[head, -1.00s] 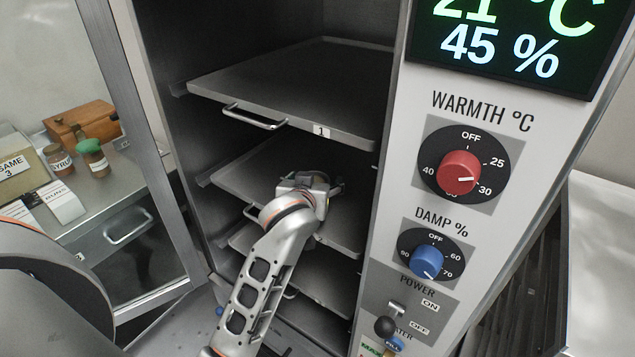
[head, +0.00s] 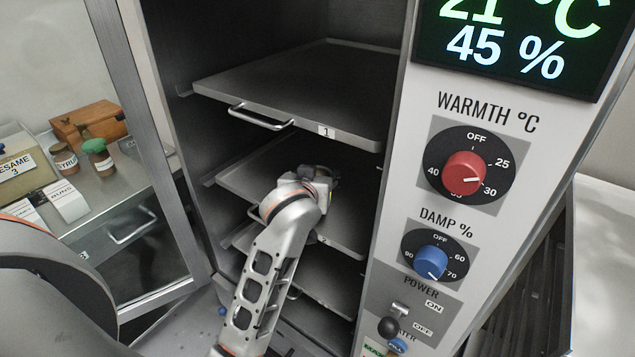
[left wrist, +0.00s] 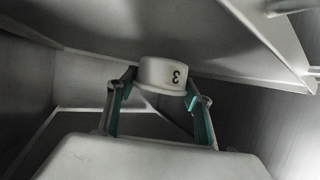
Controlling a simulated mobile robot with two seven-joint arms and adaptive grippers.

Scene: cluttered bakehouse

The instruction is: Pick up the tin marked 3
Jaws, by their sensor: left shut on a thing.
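The tin marked 3 (left wrist: 162,73) is a small, pale round tin. In the left wrist view it sits between the two teal-lined fingers of my left gripper (left wrist: 161,88), which is shut on it, and its 3 shows upside down. In the head view my left gripper (head: 322,180) is inside the cabinet, over the second tray (head: 265,172) and under the tray marked 1 (head: 300,85). The tin cannot be made out there, behind the gripper. I cannot tell whether it touches the tray. My right gripper is not in view.
The cabinet's glass door (head: 150,130) stands open at the left. The control panel (head: 400,245) with red and blue knobs borders the opening on the right. Lower trays (head: 318,275) lie close below. A counter with jars and a wooden box (head: 88,122) stands beyond the door.

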